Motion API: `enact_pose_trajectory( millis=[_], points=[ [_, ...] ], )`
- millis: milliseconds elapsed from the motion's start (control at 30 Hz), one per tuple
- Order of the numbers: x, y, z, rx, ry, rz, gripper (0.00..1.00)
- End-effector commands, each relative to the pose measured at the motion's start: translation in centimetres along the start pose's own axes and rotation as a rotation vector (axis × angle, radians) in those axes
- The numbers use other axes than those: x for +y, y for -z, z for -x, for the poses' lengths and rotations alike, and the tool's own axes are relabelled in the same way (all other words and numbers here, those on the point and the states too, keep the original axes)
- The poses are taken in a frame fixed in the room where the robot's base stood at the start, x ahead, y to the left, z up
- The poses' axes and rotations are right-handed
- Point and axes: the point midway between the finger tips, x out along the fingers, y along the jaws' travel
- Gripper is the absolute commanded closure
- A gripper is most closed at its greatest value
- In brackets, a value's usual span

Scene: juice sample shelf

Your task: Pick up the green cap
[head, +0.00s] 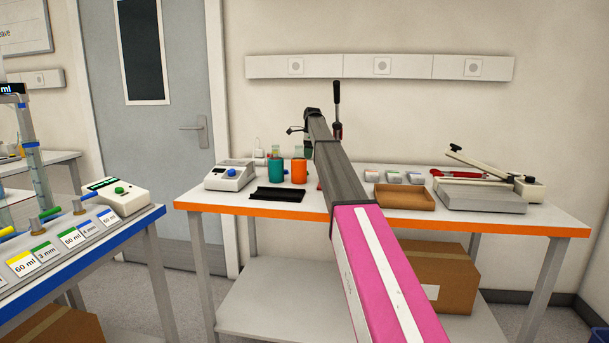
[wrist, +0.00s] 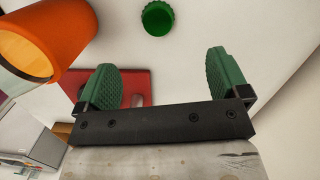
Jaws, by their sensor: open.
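The green cap (wrist: 158,18) is a small round ridged piece on the white table top, near the top of the wrist view. My gripper (wrist: 165,72) is open, its two green textured fingers wide apart with nothing between them. The cap lies beyond the fingertips, roughly in line with the gap between them, and is not touched. In the head view I cannot make out the cap, and my arm covers part of the table.
An orange container (wrist: 32,38) stands close to my left finger; it also shows in the head view (head: 299,172), beside a teal one (head: 276,171). A red flat object (wrist: 135,84) lies behind the left finger. A brown tray (head: 405,197) sits right of my arm.

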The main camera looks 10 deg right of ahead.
Motion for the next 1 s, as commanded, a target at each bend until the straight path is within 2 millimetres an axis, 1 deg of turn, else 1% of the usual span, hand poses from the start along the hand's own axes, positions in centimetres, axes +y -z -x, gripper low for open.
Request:
enact_pose_trajectory(
  millis=[33, 133, 200, 367, 467, 700, 800, 967, 1000],
  points=[
    [0.1, 0.0, -0.9, 0.0, 0.0, 0.001, 0.06],
    [0.1, -0.1, -2.4, 0.0, 0.001, 0.002, 0.06],
    [0.1, -0.1, -3.1, 0.0, 0.0, 0.002, 0.06],
    [0.1, -0.1, -4.0, 0.0, 0.001, 0.003, 0.06],
    [0.2, -0.3, -4.9, 0.0, 0.002, 0.003, 0.06],
    [0.3, -0.5, -8.2, 0.0, 0.001, 0.003, 0.06],
    [0.2, -0.5, -8.6, 0.0, 0.003, 0.003, 0.06],
    [0.2, -0.5, -8.6, 0.0, 0.003, 0.003, 0.06],
    [0.2, -0.5, -8.6, 0.0, 0.003, 0.003, 0.13]
  ],
)
